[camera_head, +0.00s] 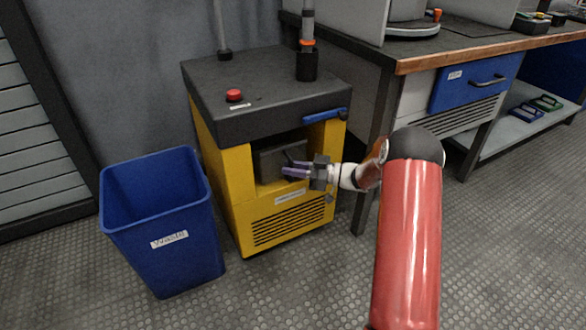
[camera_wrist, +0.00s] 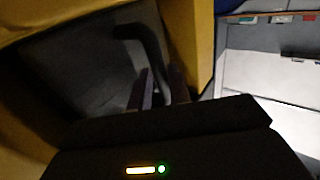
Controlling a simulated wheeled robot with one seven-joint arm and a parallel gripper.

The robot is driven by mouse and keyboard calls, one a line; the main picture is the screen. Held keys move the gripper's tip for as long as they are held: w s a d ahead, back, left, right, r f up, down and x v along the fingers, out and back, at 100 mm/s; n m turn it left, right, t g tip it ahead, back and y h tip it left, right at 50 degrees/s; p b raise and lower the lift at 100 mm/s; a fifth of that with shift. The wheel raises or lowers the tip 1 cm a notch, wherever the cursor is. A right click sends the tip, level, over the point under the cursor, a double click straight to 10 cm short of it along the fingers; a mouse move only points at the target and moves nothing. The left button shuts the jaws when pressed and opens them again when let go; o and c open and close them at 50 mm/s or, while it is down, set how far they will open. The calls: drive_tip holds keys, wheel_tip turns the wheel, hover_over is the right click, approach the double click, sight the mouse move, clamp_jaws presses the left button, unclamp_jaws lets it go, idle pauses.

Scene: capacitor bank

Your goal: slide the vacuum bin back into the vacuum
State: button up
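The vacuum (camera_head: 217,170) is a yellow cabinet with a dark top and an open front recess. The dark grey vacuum bin (camera_head: 268,166) sits in this recess; its exact depth is hard to tell. The bin's face also shows in the wrist view (camera_wrist: 85,65), framed by yellow walls. A dark curved bar handle (camera_wrist: 150,45) stands out from the bin. My gripper (camera_head: 290,171) is at the front of the recess, with its purple fingers (camera_wrist: 161,92) on both sides of the handle. The fingers appear shut on it, though the contact is dark and partly hidden.
A blue waste bin (camera_head: 180,270) stands left of the vacuum. A workbench (camera_head: 460,55) with a blue drawer (camera_head: 470,85) is at the right, its leg (camera_head: 371,160) close to my arm. A blue lever (camera_head: 325,115) is above the recess. The floor in front is clear.

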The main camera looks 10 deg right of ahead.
drive_tip(key=o, duration=0.4)
drive_tip(key=shift+f, duration=0.1)
